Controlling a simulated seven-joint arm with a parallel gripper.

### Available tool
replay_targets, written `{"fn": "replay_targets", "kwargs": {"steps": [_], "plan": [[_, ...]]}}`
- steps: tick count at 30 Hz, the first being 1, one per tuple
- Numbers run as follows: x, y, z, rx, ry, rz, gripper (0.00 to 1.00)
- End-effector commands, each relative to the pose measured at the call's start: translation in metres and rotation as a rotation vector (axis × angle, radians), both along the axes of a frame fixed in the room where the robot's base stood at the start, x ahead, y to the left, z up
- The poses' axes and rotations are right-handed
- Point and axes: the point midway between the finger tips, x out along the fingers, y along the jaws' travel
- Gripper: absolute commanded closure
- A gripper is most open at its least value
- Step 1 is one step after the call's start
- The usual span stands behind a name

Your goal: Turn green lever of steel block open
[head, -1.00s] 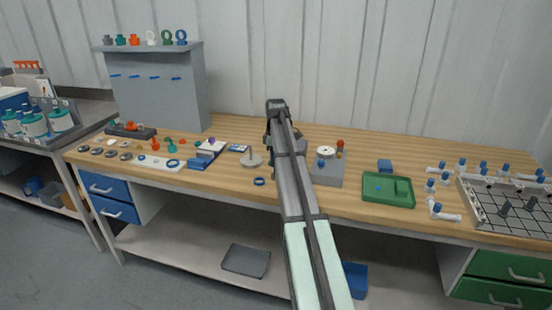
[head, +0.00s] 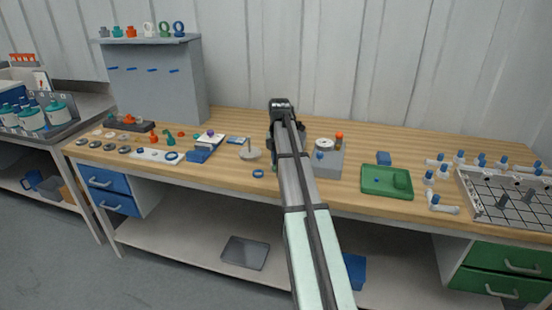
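A grey block (head: 329,167), which looks like the steel block, sits on the wooden bench just right of my forearm. A round white-topped part (head: 324,144) and a blue knob (head: 319,155) are on it. An orange-red ball (head: 339,136) shows at its back right, with a small yellowish-green bit below it. I cannot make out a green lever clearly. My arm hides the block's left side. My gripper (head: 272,142) is at the arm's far end, left of the block and apart from its visible part. Its fingers are mostly hidden and too small to read.
A grey disc with a post (head: 250,154) and a blue ring (head: 258,173) lie left of my arm. White pipe fittings and a grid plate (head: 480,212) fill the right end.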

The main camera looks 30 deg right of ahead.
Motion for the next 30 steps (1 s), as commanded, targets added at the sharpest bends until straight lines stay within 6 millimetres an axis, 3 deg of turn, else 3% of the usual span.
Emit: {"fn": "replay_targets", "kwargs": {"steps": [15, 30], "plan": [[-0.038, -0.014, 0.0, 0.002, 0.001, 0.445, 1.0], [-0.05, -0.025, 0.0, 0.001, 0.001, 0.631, 1.0]]}}
